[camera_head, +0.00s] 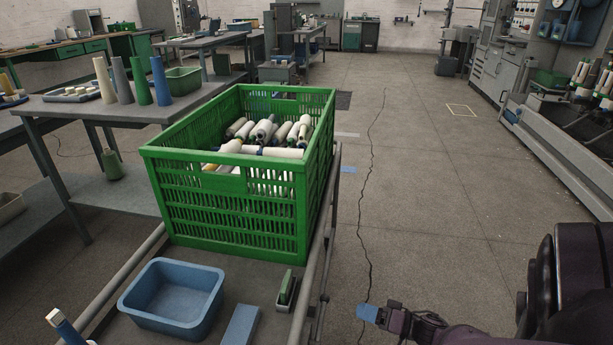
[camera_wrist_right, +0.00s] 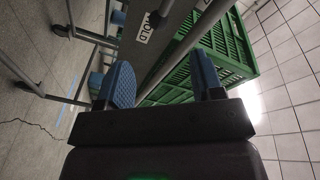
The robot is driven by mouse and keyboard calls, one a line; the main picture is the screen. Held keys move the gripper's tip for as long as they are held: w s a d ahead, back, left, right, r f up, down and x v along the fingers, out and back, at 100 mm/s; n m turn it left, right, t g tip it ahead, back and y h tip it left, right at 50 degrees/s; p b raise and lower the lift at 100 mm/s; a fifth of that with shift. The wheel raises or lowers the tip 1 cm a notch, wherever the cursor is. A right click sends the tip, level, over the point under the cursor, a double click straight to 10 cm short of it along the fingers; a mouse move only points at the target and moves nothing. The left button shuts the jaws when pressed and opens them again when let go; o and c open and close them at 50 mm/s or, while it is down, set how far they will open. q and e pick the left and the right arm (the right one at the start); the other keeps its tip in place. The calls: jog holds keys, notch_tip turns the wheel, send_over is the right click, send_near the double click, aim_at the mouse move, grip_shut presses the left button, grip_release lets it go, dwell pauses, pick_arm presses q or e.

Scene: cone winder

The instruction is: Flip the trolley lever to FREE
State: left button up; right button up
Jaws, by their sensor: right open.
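The trolley (camera_head: 240,278) stands in front of me, with grey rails and a large green crate on its deck. On its right side, a small green upright piece (camera_head: 286,286) sits in a grey bracket; it may be the lever. In the right wrist view, a white label (camera_wrist_right: 147,27) reading HOLD is on a grey trolley part; I cannot make out the lever there. My right gripper (camera_head: 368,313) is to the right of the trolley's right rail, apart from it. In the wrist view its blue-padded fingers (camera_wrist_right: 160,86) are spread and empty.
The green crate (camera_head: 228,214) holds several yarn cones. A blue bin (camera_head: 172,330) and a flat blue block (camera_head: 241,325) lie on the front deck. Benches stand at left, a machine with a long rail (camera_head: 560,150) at right. The floor between is clear.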

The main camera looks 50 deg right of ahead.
aim_at(325, 297)
jog(key=shift+b+x, duration=0.75)
jog(key=shift+x, duration=4.7)
jog(key=shift+f, duration=0.1)
grip_shut()
